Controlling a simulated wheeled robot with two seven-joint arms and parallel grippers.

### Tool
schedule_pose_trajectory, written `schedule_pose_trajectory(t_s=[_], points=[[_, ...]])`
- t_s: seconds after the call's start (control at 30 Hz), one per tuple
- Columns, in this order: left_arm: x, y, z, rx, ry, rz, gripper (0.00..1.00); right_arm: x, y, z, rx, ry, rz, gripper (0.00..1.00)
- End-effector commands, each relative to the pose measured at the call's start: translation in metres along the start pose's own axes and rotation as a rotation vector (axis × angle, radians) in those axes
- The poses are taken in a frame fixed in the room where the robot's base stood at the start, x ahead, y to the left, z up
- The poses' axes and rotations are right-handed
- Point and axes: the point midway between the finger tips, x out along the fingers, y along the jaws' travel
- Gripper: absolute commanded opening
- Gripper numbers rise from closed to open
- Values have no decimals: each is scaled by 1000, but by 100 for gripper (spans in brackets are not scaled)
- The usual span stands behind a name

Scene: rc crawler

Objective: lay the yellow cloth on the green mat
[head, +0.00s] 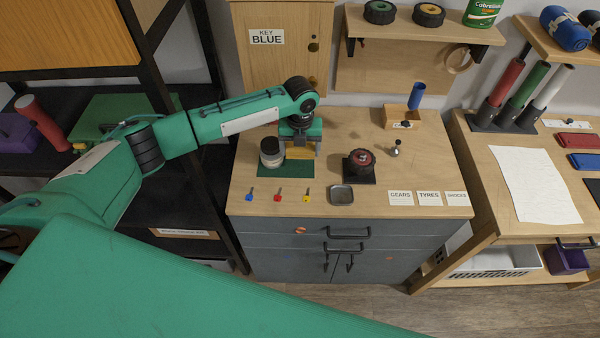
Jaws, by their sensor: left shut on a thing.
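The green mat (292,170) lies flat on the wooden top of the grey cabinet, at its left side. My left gripper (302,153) points down just above the back right part of the mat. It is shut on a small dull yellowish patch, which I take for the yellow cloth (302,152). The fingers hide most of it, and its shape and whether it touches the mat cannot be made out. My right gripper is not in view.
A jar (271,152) stands at the mat's back left. Small keys (278,194) and a grey tray (341,194) line the front. Bare wood lies between mat and wheel.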

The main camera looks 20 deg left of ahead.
Motion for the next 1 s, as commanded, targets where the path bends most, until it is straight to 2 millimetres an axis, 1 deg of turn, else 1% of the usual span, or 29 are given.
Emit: schedule_pose_trajectory(t_s=[0.03, 0.13, 0.2, 0.43, 0.7, 0.8, 1.0], points=[[17, 0, 0, 0, 0, 0, 55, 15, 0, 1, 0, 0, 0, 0], [32, 0, 0, 0, 0, 0, 55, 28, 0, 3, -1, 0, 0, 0], [38, 0, 0, 0, 0, 0, 55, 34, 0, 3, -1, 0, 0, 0], [48, 0, 0, 0, 0, 0, 55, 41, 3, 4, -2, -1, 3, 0], [80, 0, 0, 0, 0, 1, 55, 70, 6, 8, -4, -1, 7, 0], [84, 0, 0, 0, 0, 0, 55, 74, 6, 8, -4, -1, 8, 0], [82, 0, 0, 0, 0, 0, 55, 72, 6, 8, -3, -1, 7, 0]])
